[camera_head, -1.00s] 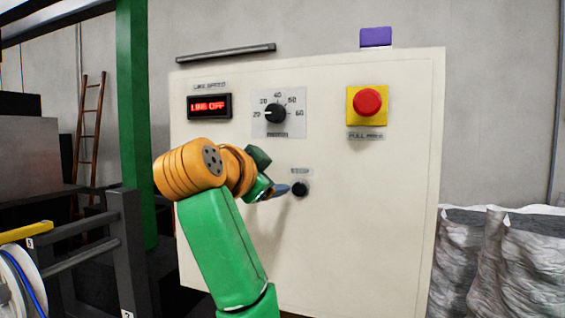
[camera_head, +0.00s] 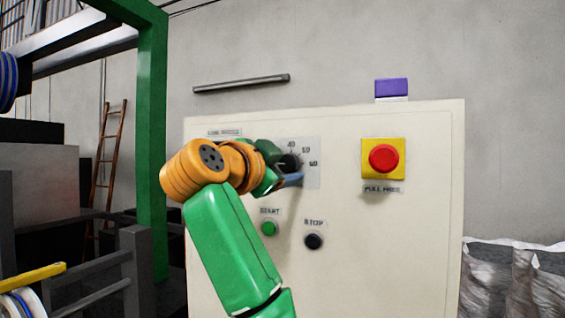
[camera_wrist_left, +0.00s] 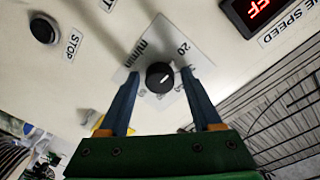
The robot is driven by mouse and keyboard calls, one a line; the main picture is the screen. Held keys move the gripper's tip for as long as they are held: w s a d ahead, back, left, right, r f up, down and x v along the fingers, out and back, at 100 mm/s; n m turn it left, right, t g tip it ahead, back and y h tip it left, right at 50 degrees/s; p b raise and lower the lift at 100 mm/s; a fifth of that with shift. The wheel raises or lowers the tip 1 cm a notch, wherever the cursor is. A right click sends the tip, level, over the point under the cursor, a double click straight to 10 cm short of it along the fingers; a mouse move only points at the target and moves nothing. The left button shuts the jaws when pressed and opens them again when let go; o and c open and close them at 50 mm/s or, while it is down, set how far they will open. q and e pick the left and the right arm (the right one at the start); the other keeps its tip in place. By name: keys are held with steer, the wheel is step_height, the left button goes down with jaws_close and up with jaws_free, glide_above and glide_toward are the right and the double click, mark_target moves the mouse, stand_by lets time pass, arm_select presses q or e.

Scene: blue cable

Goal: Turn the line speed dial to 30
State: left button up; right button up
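The line speed dial (camera_head: 289,161) is a black round knob on a pale scale plate (camera_head: 312,175) on the cream control panel. My left gripper (camera_head: 291,179) is in front of it and hides its lower part and the low end of the scale. In the left wrist view, the knob (camera_wrist_left: 160,77) sits between the two blue fingertips of my left gripper (camera_wrist_left: 161,72). The fingers are open, with a visible gap on each side of the knob. The knob's white mark seems to point towards the printed 20. My right gripper is not in view.
A red push button (camera_head: 383,158) on a yellow plate is at the panel's right. A green START button (camera_head: 269,228) and black STOP button (camera_head: 313,241) are below the dial. The red-lettered display (camera_wrist_left: 258,12) shows partly in the wrist view; my arm hides it in the head view.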

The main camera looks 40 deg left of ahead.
arm_select(q)
jaws_close()
steer(key=shift+a+m+b, duration=0.1)
steer(key=shift+m+b, duration=0.5)
steer(key=shift+m, duration=0.4)
steer(key=shift+m+b, duration=0.3)
steer(key=shift+m, duration=0.5)
steer(key=shift+r+m+g, duration=0.1)
steer(key=shift+m+g, duration=0.2)
steer(key=shift+m, duration=0.8)
steer(key=shift+r+m, duration=0.1)
steer(key=shift+m, duration=1.3)
